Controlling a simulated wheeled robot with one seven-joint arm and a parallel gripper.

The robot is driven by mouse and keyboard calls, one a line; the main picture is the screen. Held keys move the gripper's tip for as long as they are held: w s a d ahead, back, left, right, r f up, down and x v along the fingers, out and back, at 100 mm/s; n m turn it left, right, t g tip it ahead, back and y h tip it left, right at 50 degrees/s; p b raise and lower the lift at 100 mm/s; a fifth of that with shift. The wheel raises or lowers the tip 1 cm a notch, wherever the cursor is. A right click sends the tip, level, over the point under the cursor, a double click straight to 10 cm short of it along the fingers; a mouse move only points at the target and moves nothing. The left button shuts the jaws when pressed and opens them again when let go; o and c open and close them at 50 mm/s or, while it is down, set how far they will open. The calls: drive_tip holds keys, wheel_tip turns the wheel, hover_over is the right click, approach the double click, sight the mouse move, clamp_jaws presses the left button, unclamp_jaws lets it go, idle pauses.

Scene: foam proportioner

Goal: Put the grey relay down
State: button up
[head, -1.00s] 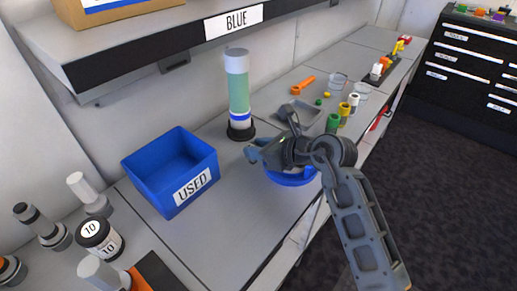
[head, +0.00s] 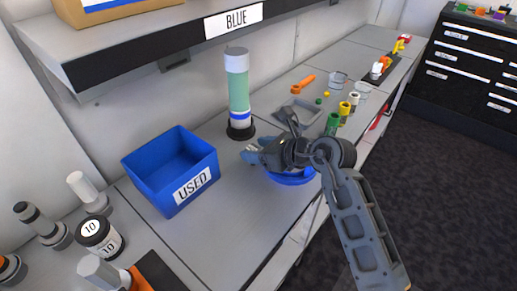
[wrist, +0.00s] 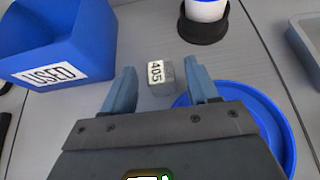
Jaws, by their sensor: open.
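The grey relay (wrist: 160,77) is a small grey block with a white label reading 405. In the wrist view it lies on the grey bench top, between and just beyond my fingertips. My gripper (wrist: 158,82) is open, with one blue-grey finger on each side of the relay and gaps showing. In the head view my gripper (head: 252,152) is low over the bench, and the relay cannot be made out there.
A blue bin marked USED (head: 172,190) stands to the left. A green-and-white cylinder (head: 238,95) stands behind on a black base. A blue round dish (head: 292,178) lies under my wrist. A grey tray (head: 300,108) and small bottles are farther right.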

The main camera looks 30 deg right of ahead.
drive_tip(key=v, duration=1.2)
